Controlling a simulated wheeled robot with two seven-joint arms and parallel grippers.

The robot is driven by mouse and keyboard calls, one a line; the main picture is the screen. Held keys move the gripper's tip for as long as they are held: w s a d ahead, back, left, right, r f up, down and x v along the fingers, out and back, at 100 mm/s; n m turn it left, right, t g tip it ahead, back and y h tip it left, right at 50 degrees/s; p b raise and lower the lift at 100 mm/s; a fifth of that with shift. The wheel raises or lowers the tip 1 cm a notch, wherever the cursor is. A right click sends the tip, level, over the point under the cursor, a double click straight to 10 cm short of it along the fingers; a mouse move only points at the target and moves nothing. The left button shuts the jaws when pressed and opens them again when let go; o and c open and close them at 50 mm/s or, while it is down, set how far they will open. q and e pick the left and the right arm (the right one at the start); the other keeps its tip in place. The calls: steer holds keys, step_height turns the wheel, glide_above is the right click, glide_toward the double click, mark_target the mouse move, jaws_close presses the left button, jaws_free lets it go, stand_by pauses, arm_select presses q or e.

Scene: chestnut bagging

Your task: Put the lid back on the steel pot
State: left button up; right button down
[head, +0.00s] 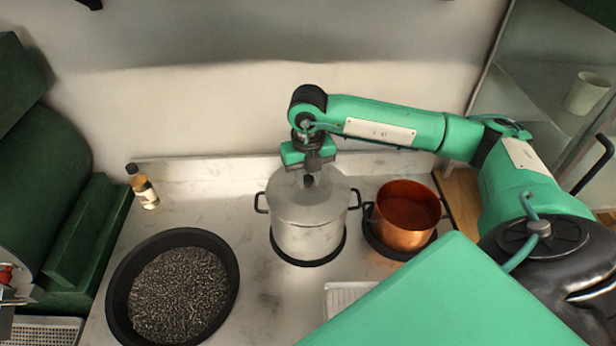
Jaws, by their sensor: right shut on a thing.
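The steel pot (308,241) stands upright on a black round burner, with a black handle on each side. Its steel lid (285,206) is at the pot's mouth, under my right gripper (309,174). My right gripper comes down from above and is shut on the lid's dark knob (309,181). The lid covers the opening in this view. I cannot tell whether its rim rests fully on the pot or is slightly above it. My left gripper is not clearly in view.
A copper pot (402,238) stands close to the steel pot's right. A black pan (231,262) full of small dark grains is at the front left. A bottle (143,188) stands at the back left. Bare marble counter (222,205) lies left of the steel pot.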

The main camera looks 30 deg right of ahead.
steer(key=shift+f+b, duration=0.2)
steer(key=shift+b, duration=0.45)
stand_by(1.2)
stand_by(0.3)
steer(key=c, duration=1.1)
jaws_free()
steer(key=shift+o, duration=0.4)
steer(key=o, duration=0.4)
steer(key=shift+r, duration=0.1)
steer(key=shift+r+p, duration=1.65)
steer(key=shift+r, duration=1.8)
